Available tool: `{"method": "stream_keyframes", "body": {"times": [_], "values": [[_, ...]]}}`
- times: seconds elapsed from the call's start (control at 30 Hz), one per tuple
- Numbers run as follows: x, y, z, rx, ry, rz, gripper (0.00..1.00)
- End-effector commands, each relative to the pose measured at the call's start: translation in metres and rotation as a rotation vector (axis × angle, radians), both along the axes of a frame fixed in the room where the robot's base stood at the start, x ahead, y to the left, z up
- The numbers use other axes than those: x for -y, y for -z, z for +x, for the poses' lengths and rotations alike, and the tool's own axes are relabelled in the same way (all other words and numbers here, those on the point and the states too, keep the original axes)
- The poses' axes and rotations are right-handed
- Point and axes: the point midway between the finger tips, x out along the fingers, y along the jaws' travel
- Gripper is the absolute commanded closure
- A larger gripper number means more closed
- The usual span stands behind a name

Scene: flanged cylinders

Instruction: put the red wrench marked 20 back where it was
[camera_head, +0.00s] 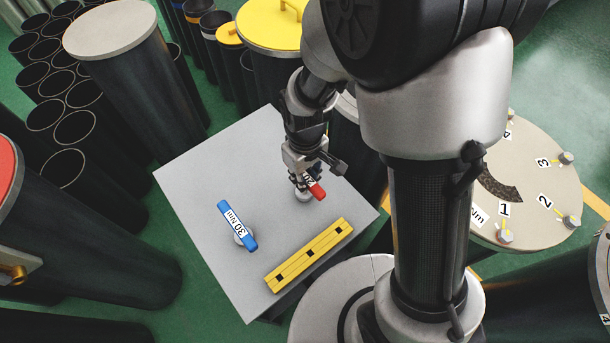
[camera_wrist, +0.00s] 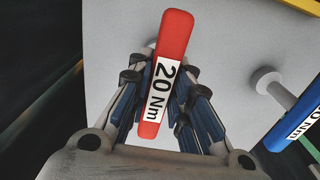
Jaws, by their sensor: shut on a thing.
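The red wrench marked 20 Nm (camera_wrist: 172,50) is between the fingers of my gripper (camera_wrist: 160,105) in the wrist view, and the fingers are shut on it. In the head view the red wrench (camera_head: 317,191) shows at the tip of my gripper (camera_head: 304,178), over the right part of the grey table (camera_head: 200,180). A light round post shows just below it there; I cannot tell whether the wrench touches it. The blue wrench marked 30 Nm (camera_head: 237,226) sits on a round post at the table's left; it also shows in the wrist view (camera_wrist: 300,120).
A yellow bar with black squares (camera_head: 309,254) lies near the table's front edge. A flanged cylinder with numbered bolts (camera_head: 530,190) stands at the right. Dark cylinders (camera_head: 140,90) crowd the left and back. The table's back left is bare.

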Motion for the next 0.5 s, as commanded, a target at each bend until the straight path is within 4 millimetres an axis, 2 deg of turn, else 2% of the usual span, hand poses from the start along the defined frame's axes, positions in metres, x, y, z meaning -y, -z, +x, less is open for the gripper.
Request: {"method": "stream_keyframes", "body": {"times": [0.3,0.33,0.5], "values": [[0.0000,0.0041,0.0002,0.001,0.000,0.001,1.00],[0.0000,0.0041,0.0002,0.001,0.000,0.001,0.80],[-0.0001,0.0041,0.0001,0.000,0.000,0.000,0.69]]}}
